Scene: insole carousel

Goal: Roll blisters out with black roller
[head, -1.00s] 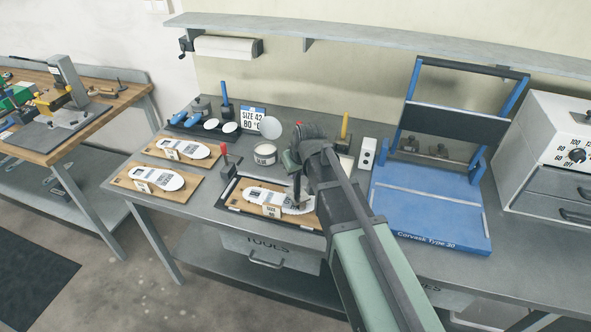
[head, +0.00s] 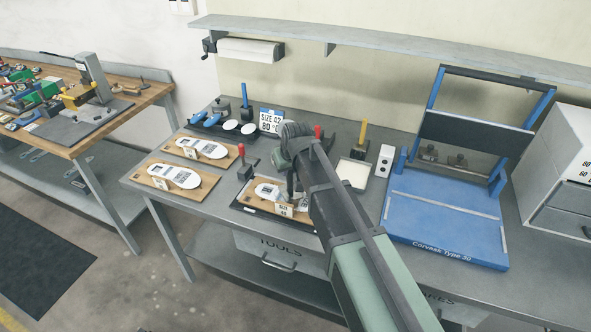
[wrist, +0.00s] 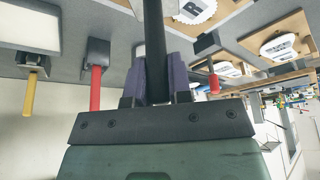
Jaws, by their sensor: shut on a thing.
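My gripper (wrist: 156,78) is shut on a black upright handle (wrist: 154,35) between its purple-grey fingers, which I take for the black roller's. In the head view my gripper (head: 293,178) is over the right part of a white insole (head: 266,190) on a wooden board in a dark-framed tray (head: 240,205) near the table's front edge. The roller's working end is hidden, so I cannot tell if it touches the insole. Part of this insole also shows at the top of the wrist view (wrist: 192,12). Blisters are too small to make out.
Two boards with insoles (head: 202,148) (head: 174,176) lie to the left. A red-handled tool (head: 246,160) stands behind the tray. A yellow-handled tool (head: 363,135) and a white box (head: 384,160) stand right of my arm, before the blue press (head: 445,225).

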